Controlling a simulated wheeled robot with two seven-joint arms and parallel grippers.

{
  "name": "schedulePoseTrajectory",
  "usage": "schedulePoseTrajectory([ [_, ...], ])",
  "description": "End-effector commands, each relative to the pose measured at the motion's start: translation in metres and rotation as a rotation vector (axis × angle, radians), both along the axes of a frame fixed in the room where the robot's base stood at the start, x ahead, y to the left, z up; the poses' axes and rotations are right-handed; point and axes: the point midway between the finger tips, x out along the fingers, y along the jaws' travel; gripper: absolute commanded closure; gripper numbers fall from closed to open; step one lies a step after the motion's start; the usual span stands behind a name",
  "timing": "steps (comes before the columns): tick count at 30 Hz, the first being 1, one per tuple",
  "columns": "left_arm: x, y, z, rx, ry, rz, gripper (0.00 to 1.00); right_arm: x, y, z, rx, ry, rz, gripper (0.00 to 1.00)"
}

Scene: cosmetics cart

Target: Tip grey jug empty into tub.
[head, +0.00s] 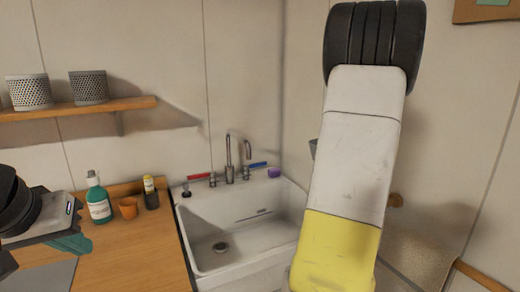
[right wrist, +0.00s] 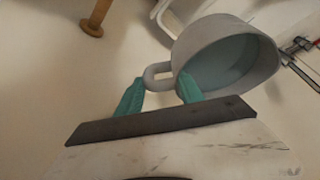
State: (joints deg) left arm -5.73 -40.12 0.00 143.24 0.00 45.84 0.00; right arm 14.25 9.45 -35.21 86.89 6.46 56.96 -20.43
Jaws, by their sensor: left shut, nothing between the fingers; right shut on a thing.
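The tub is the white sink basin (head: 225,240) in the middle of the head view, with a dark drain in its floor. The grey jug (right wrist: 215,50) shows in the right wrist view, its open mouth turned toward the camera and its inside bluish; I cannot tell how much liquid it holds. My right gripper (right wrist: 160,86) is shut on its loop handle. In the head view my right arm hides that gripper; a small grey piece (head: 313,148), likely the jug, shows beside the arm. My left gripper (head: 72,246) is shut and empty at the lower left, over the counter.
A tap (head: 230,158) with red and blue levers stands behind the basin. A purple sponge (head: 274,172) lies on its rim. A green bottle (head: 97,200), an orange cup (head: 128,208) and a dark yellow-topped bottle (head: 150,192) stand on the wooden counter (head: 130,255).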

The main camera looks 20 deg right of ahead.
Motion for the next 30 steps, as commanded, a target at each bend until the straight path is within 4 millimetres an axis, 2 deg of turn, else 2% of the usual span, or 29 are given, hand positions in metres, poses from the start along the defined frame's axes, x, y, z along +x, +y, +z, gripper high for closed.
schedulePoseTrajectory([
  [15,0.0,0.0,0.0,0.0,0.0,0.0,1.0,0.015,0.022,0.036,-0.187,0.119,-0.001,1.0],
  [30,0.0,0.0,0.0,0.0,0.0,0.0,1.0,0.021,0.033,0.051,-0.266,0.176,-0.003,1.0],
])
